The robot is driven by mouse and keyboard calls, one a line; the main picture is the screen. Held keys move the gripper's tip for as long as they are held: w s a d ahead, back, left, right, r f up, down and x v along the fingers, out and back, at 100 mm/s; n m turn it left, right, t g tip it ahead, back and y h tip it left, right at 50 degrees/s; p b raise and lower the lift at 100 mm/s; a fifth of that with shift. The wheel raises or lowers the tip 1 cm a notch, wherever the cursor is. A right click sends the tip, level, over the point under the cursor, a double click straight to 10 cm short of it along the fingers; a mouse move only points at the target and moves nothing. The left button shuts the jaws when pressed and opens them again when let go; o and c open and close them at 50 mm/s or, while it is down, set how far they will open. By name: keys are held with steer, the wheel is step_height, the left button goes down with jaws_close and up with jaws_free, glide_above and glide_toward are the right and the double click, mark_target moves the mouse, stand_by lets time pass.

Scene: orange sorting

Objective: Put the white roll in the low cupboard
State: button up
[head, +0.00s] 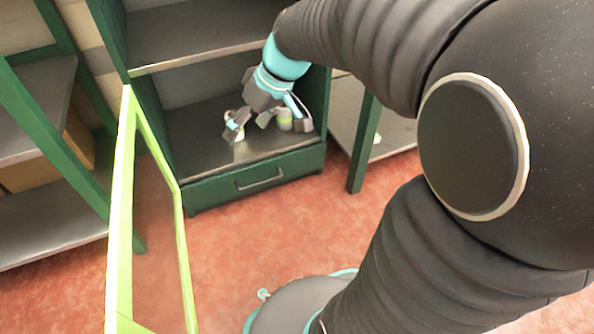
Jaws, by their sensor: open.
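The low cupboard is dark green with grey inner shelves (190,145), above a drawer front. Its light-green framed door (185,250) stands open at the left. My gripper (268,124) reaches into the lower compartment, fingers apart and pointing down near the shelf. A small whitish cylinder with a greenish band (285,121), possibly the white roll, stands on the shelf between the fingers, closer to the right one. Another small whitish thing (228,115) shows partly behind the left finger. I cannot tell whether either touches a finger.
The drawer (225,192) with a metal handle is shut. Green-framed racks stand to the left (35,110) and right (380,135) of the cupboard. A brown box (75,145) sits on the left rack. Reddish floor (290,230) is clear in front.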

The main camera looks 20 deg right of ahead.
steer(key=s+d+m+t+h, duration=0.1)
steer(key=s+d+m+h, duration=0.1)
steer(key=s, duration=0.6)
steer(key=s+d+m+t+h, duration=0.1)
steer(key=s+m+h, duration=0.1)
steer(key=s, duration=0.6)
steer(key=shift+d+r+m+t+h, duration=0.35)
steer(key=shift+r+m+t+h, duration=0.1)
steer(key=shift+m, duration=0.15)
